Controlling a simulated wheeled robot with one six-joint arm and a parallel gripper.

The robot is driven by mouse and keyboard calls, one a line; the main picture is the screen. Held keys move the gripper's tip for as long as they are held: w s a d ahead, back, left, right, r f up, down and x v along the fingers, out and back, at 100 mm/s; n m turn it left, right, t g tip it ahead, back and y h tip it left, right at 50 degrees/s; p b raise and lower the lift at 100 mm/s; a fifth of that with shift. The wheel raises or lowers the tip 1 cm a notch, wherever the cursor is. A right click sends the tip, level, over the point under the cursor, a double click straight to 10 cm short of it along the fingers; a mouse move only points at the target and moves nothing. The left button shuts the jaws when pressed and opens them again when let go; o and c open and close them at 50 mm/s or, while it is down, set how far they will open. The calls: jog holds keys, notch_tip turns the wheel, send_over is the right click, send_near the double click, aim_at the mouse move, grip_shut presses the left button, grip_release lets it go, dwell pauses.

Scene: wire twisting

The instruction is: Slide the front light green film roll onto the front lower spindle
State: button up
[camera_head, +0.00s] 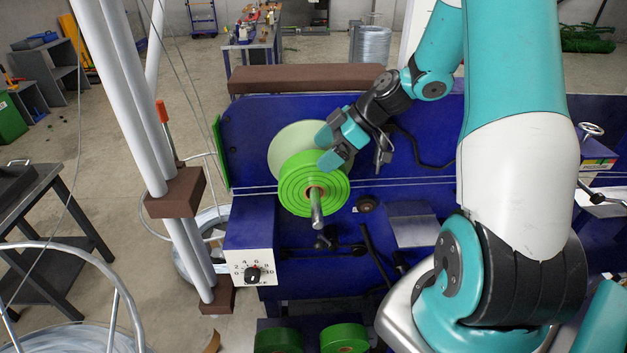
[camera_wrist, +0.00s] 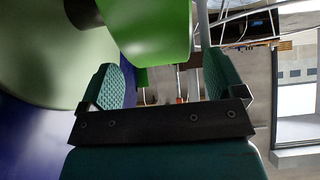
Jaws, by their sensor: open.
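The light green film roll (camera_head: 301,201) sits around a metal spindle (camera_head: 317,212) on the front of the blue machine, with the rod's end sticking out of its centre. My gripper (camera_head: 328,149) is at the roll's upper right edge, its fingers apart. In the wrist view the two teal fingers (camera_wrist: 165,82) are open with a clear gap, and the green roll (camera_wrist: 155,30) shows just beyond the gap. Whether a finger touches the roll I cannot tell. A pale green disc (camera_head: 288,143) stands behind the roll and also shows in the wrist view (camera_wrist: 60,50).
The blue machine (camera_head: 262,130) carries wires running across at roll height. Two darker green rolls (camera_head: 278,340) (camera_head: 345,338) are at the bottom. White posts (camera_head: 130,110) stand at left, and a dial box (camera_head: 252,268) is below left of the roll.

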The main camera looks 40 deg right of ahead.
aim_at(317, 156)
jog(key=shift+p+x, duration=0.65)
jog(key=shift+x, duration=1.2)
jog(key=shift+r, duration=0.1)
grip_shut()
